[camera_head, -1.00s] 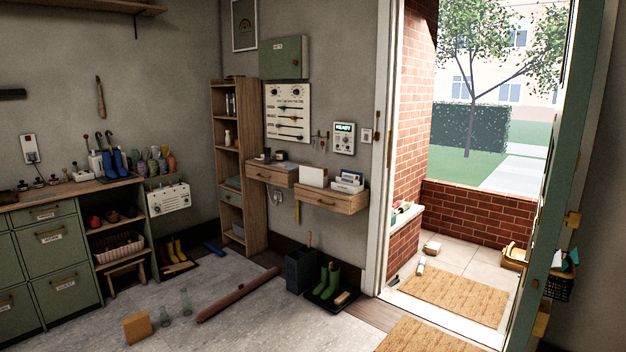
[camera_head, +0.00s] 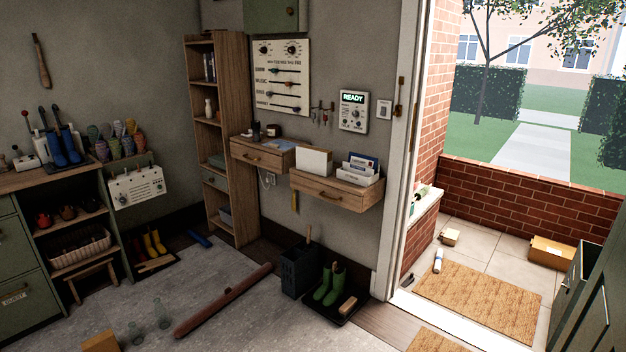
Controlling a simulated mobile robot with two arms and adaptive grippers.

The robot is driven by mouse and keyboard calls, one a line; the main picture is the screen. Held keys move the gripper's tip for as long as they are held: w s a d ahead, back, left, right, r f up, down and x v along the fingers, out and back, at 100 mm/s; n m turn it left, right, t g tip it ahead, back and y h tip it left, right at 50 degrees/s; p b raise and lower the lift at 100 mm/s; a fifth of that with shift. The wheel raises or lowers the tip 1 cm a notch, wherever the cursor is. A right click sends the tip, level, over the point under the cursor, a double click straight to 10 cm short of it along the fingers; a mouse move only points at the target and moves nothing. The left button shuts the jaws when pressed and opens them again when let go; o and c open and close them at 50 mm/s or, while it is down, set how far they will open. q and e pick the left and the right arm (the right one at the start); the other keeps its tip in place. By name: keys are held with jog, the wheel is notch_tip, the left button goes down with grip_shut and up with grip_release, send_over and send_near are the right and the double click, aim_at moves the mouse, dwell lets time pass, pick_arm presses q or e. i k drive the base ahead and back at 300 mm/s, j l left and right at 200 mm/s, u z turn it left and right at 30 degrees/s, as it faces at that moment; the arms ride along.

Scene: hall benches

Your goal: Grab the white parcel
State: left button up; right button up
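A plain white upright block, parcel-like (camera_head: 314,162), stands on the right-hand wall drawer (camera_head: 335,195), left of a letter holder. I cannot tell for certain that it is the white parcel. A larger brown cardboard box (camera_head: 552,251) sits by the brick wall. Neither of my grippers is in view.
A long brown roll (camera_head: 224,299) lies on the grey floor near glass bottles (camera_head: 162,313) and an orange-brown block (camera_head: 101,342). Green boots (camera_head: 329,286) and a dark bin (camera_head: 299,270) stand below the drawers.

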aim_at(317, 160)
jog(key=i+l+z, duration=0.1)
jog(key=i+z, duration=0.2)
jog(key=i, duration=0.2)
jog(key=i+z, duration=0.25)
jog(key=i, duration=0.3)
jog(key=i+j+z, duration=0.1)
jog(key=i+z, duration=0.2)
jog(key=i, duration=0.2)
jog(key=i+j+z, duration=0.3)
jog(key=i, duration=0.2)
jog(key=l, duration=0.05)
